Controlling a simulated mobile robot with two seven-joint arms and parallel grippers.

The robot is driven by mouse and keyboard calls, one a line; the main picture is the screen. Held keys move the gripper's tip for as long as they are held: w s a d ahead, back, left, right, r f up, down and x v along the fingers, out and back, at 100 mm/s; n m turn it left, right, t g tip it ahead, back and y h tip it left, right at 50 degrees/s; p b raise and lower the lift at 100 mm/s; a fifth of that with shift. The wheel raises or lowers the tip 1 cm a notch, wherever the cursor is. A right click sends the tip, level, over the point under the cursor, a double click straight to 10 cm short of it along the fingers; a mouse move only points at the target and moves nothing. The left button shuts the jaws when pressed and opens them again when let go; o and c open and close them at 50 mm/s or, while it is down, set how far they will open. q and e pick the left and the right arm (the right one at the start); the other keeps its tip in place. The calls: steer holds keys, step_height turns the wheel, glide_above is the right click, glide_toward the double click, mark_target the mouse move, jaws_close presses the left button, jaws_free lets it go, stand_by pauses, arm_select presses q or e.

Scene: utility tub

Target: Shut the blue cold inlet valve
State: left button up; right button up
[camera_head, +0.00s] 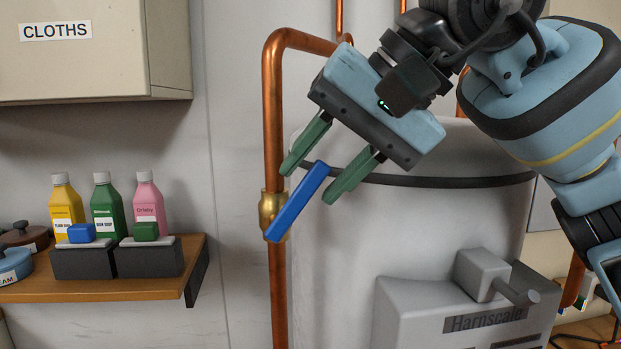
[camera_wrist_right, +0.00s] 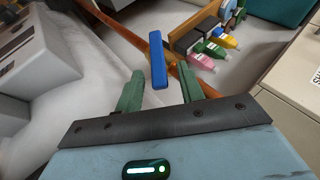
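The blue valve lever (camera_head: 297,203) slants up and to the right from the brass valve body (camera_head: 268,207) on a vertical copper pipe (camera_head: 273,120). It lies at an angle to the pipe. My right gripper (camera_head: 318,182) is open, with its two green fingers on either side of the lever's upper end. In the right wrist view, the lever (camera_wrist_right: 157,57) has its near end between the open fingertips (camera_wrist_right: 160,78), with a gap visible on both sides. Whether the fingers reach to the lever's depth is hard to tell. My left gripper is not in view.
A grey-white tank (camera_head: 330,270) stands behind and right of the pipe. A grey box marked Harnscale (camera_head: 410,315) is at lower right. A wooden shelf (camera_head: 100,290) with bottles is at left, below a CLOTHS cabinet (camera_head: 90,70). The wall between shelf and pipe is clear.

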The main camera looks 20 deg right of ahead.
steer(key=v, duration=0.5)
steer(key=shift+s+d+r, duration=0.2)
steer(key=shift+r, duration=0.05)
